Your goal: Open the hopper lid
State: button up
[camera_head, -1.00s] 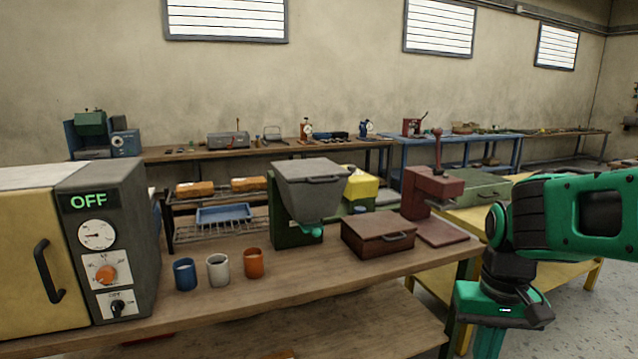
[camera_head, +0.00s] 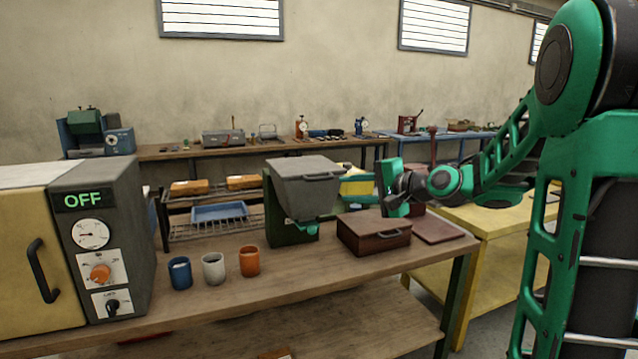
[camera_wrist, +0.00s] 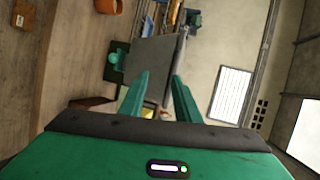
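The hopper (camera_head: 303,200) is a grey tapering bin on a green stand on the wooden bench. Its grey lid (camera_head: 303,168) looks shut, with a bar handle at its front edge. My gripper (camera_head: 347,179) is just right of the hopper in the head view, its fingers pointing left toward it. In the wrist view my gripper (camera_wrist: 160,76) is open with two green fingers apart and nothing held. The hopper (camera_wrist: 150,62) shows beyond the fingertips, and the lid's edge runs down between them. Whether a finger touches it, I cannot tell.
A brown lidded box (camera_head: 373,236) stands below my gripper, right of the hopper. Blue, white and orange cups (camera_head: 249,261) stand in front at left. A yellow oven with a grey control panel (camera_head: 100,240) fills the left end. A rack (camera_head: 205,228) stands behind.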

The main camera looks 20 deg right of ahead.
aim_at(321, 180)
jog(key=shift+m+t, duration=0.3)
jog(key=shift+t, duration=0.1)
jog(key=x, duration=0.3)
jog(key=r+x, duration=0.1)
jog(key=x, duration=0.3)
jog(key=r+x, duration=0.1)
jog(key=x, duration=0.3)
jog(key=shift+w+a+f, duration=0.1)
jog(key=shift+w, duration=0.3)
jog(key=shift+f, duration=0.1)
grip_shut()
